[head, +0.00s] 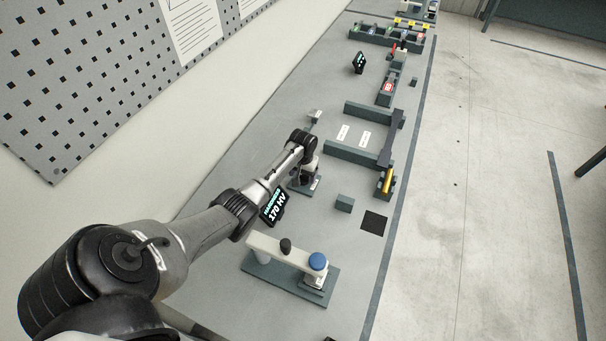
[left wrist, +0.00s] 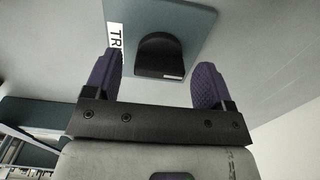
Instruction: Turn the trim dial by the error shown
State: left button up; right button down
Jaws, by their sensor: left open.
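The trim dial (left wrist: 158,56) is a dark, round-topped knob on a grey-green plate (left wrist: 196,18) in the left wrist view. A white label (left wrist: 115,38) beside it reads "TR", the rest cut off or hidden. My left gripper (left wrist: 157,66) is open, its two purple fingers on either side of the dial in the picture. I cannot tell whether they touch it. In the head view my left gripper (head: 309,176) points down over the bench, and the dial is hidden there. A black display (head: 273,206) reads "HARDNESS 170 HV". My right gripper is not in view.
A beige-armed device with a blue knob (head: 318,261) stands in front. A small grey block (head: 344,203) and a dark square (head: 374,222) lie to the right. Farther off are a grey frame (head: 352,155), another black display (head: 359,62), too small to read, and a rack (head: 385,36).

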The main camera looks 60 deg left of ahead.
pick_arm(q)
jog(key=c, duration=0.9)
jog(key=shift+r+n+p, duration=0.25)
jog(key=shift+n+p, duration=0.65)
jog(key=shift+p, duration=0.3)
jog(key=shift+c, duration=0.2)
jog(key=n+p, duration=0.2)
jog(key=shift+n, duration=0.3)
jog(key=n+p, duration=0.1)
jog(key=n, duration=0.2)
jog(key=shift+f+n+p, duration=0.1)
jog(key=shift+n+p, duration=0.2)
jog(key=shift+p, duration=0.1)
jog(key=n+p, duration=0.1)
jog(key=n, duration=0.2)
jog(key=shift+f, duration=0.1)
jog(key=shift+n, duration=0.3)
